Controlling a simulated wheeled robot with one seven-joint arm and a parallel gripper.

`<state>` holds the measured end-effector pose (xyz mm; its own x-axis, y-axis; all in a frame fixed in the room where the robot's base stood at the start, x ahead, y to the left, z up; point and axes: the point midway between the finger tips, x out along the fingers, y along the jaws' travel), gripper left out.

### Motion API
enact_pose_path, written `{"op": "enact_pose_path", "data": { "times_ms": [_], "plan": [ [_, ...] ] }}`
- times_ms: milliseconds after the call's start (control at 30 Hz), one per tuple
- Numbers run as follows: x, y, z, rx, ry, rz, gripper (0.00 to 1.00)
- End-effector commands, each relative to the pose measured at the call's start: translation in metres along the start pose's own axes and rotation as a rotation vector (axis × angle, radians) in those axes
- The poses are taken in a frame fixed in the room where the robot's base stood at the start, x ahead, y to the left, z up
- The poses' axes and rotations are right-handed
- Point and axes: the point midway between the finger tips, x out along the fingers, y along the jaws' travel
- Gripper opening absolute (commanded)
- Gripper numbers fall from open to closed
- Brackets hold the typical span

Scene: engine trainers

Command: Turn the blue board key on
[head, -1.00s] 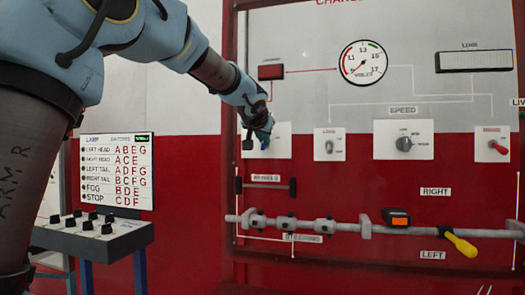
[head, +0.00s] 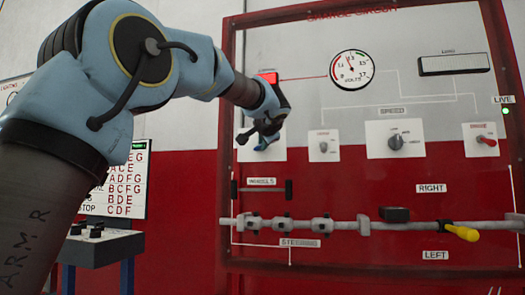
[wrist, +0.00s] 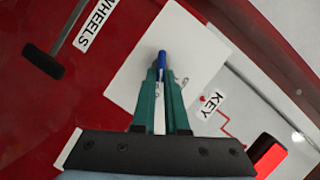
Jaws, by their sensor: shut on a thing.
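The blue key (wrist: 162,57) sits on a white square plate (wrist: 185,35) labelled KEY in the wrist view. My gripper (wrist: 162,74) has its green fingers closed around the key, whose blue end shows between and just past the tips. In the head view my gripper (head: 268,138) is at the plate at the board's upper left, hiding most of the key. A green LIVE light (head: 505,111) is lit at the right.
To the right are a small toggle plate (head: 324,146), the SPEED knob (head: 395,142) and a red switch (head: 486,141). Below run the WHEELS bar (head: 262,189) and a steering rod with a yellow handle (head: 462,233). A lettered chart (head: 112,185) stands at left.

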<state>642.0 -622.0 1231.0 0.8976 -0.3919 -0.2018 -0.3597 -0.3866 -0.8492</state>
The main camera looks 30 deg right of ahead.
Motion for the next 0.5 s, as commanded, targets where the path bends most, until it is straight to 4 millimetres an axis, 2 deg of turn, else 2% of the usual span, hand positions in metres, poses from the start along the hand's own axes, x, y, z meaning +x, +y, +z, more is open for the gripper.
{"op": "enact_pose_path", "data": {
  "times_ms": [500],
  "plan": [
    [0.0005,0.0017,0.0005,0.047,-0.002,-0.018,0.0]
  ]
}}
